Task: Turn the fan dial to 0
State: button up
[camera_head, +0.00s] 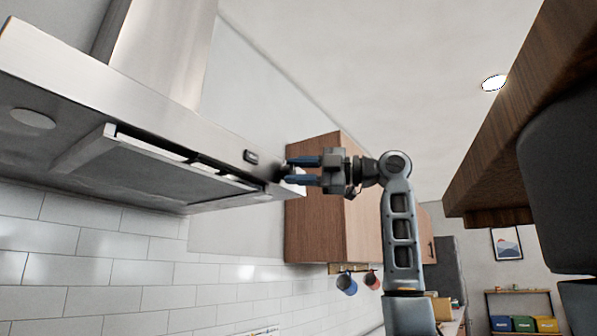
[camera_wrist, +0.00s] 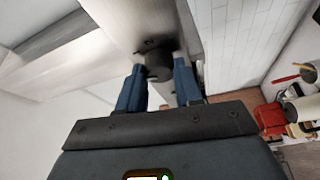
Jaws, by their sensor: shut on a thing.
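The fan dial (camera_wrist: 158,64) is a dark round knob on the front edge of the steel range hood (camera_head: 235,150). In the wrist view it sits between the two blue fingers of my gripper (camera_wrist: 159,84), near their tips. In the head view my gripper (camera_head: 290,171) reaches the hood's right front corner from the right, its fingers shut on the dial. The dial is mostly hidden there by shadow and the fingers. A small dark panel (camera_head: 251,157) sits on the hood front, left of the fingers.
A wooden wall cabinet (camera_head: 318,210) hangs just behind and below my gripper. Another wooden cabinet (camera_head: 500,130) overhangs at the right. Mugs (camera_head: 347,284) hang under the far cabinet. The space between the hood and the right cabinet is open apart from my arm.

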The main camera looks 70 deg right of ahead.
jog(key=shift+n+g, duration=0.4)
jog(key=shift+n, duration=0.6)
jog(key=o, duration=1)
jog(key=shift+s+d+b, duration=0.2)
jog(key=shift+s, duration=1.1)
jog(key=shift+s+d+b, duration=0.2)
jog(key=shift+s+b, duration=0.05)
jog(key=shift+s, duration=1)
jog(key=shift+s+d+b, duration=0.2)
jog(key=shift+s, duration=1.1)
